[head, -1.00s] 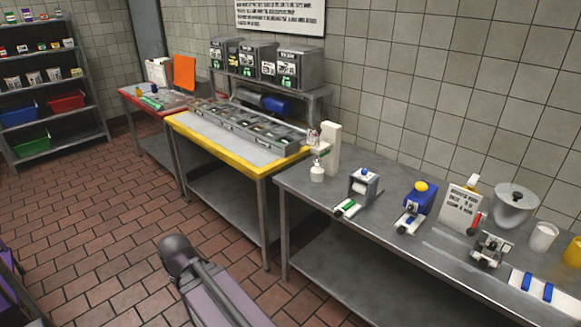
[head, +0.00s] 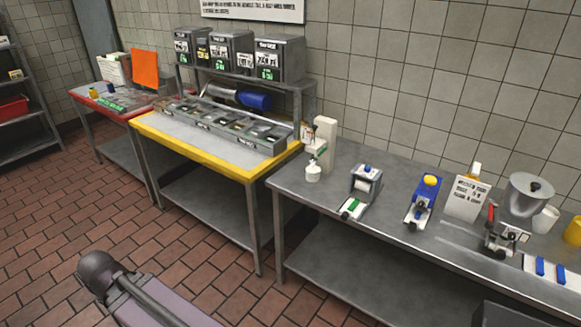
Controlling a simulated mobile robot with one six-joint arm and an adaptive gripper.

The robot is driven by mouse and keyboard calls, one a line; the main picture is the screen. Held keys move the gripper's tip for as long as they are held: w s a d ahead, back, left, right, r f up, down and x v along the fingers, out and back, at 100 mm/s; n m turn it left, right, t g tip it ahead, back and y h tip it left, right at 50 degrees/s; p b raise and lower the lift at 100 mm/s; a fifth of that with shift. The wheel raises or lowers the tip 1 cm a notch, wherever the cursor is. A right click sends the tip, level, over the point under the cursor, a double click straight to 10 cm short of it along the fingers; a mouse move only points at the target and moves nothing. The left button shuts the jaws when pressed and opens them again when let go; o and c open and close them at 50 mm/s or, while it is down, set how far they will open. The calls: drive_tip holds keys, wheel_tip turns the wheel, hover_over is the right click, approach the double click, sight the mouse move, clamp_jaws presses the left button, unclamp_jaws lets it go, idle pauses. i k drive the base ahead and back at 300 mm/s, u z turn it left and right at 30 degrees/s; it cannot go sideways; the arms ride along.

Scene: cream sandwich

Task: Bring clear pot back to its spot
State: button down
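No other vessel is plainly see-through at this size. Part of my own arm shows at the bottom left, but my gripper is not in view, so I cannot tell what it holds.
The brick floor (head: 200,240) in front is clear.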

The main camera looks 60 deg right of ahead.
sight(312, 176)
drive_tip(key=z, duration=0.25)
drive_tip(key=i, duration=0.7)
drive_tip(key=z, duration=0.9)
drive_tip(key=i, duration=0.6)
drive_tip(key=z, duration=0.35)
